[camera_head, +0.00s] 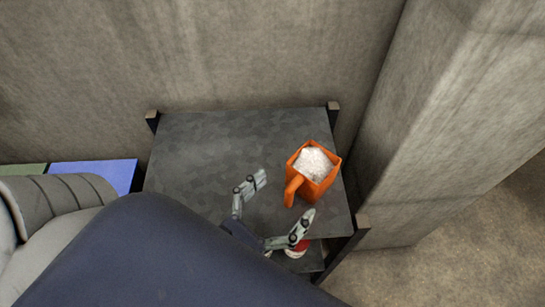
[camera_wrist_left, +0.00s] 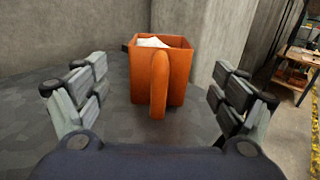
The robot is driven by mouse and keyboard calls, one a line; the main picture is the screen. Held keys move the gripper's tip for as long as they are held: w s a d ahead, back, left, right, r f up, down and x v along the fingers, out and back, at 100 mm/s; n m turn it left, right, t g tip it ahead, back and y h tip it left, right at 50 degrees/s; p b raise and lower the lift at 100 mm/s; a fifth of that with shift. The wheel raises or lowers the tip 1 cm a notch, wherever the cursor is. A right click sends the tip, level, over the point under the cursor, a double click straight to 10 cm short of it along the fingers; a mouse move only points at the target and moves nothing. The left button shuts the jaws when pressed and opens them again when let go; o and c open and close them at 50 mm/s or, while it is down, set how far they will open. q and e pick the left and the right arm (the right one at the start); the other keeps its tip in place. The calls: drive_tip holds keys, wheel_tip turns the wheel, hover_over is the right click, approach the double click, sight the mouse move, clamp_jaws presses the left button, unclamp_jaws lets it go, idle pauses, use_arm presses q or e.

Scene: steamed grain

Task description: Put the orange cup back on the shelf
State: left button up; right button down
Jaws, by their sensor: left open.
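The orange cup (camera_head: 322,186) stands upright on the dark grey top of the shelf (camera_head: 190,150), near its right side, filled with white grain. Its handle points toward my left gripper (camera_head: 277,212), which is open and empty just in front of it in the head view. In the left wrist view the cup (camera_wrist_left: 145,80) is centred between and beyond the two spread fingers of the gripper (camera_wrist_left: 160,103), with its handle facing the camera. The fingers do not appear to touch the cup. My right gripper is not in view.
A concrete wall (camera_head: 230,50) stands behind the shelf, and a concrete pillar (camera_head: 450,120) stands close at its right. A red and white object (camera_head: 297,250) shows on a lower level, partly hidden. The left part of the shelf top is clear. A blue panel (camera_head: 100,173) lies at the left.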

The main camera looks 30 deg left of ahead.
use_arm(q)
drive_tip(key=shift+s+a+b, duration=0.15)
drive_tip(key=shift+s+b, duration=0.05)
drive_tip(key=shift+s, duration=0.5)
drive_tip(key=shift+s+a+b, duration=0.15)
drive_tip(key=shift+s, duration=0.55)
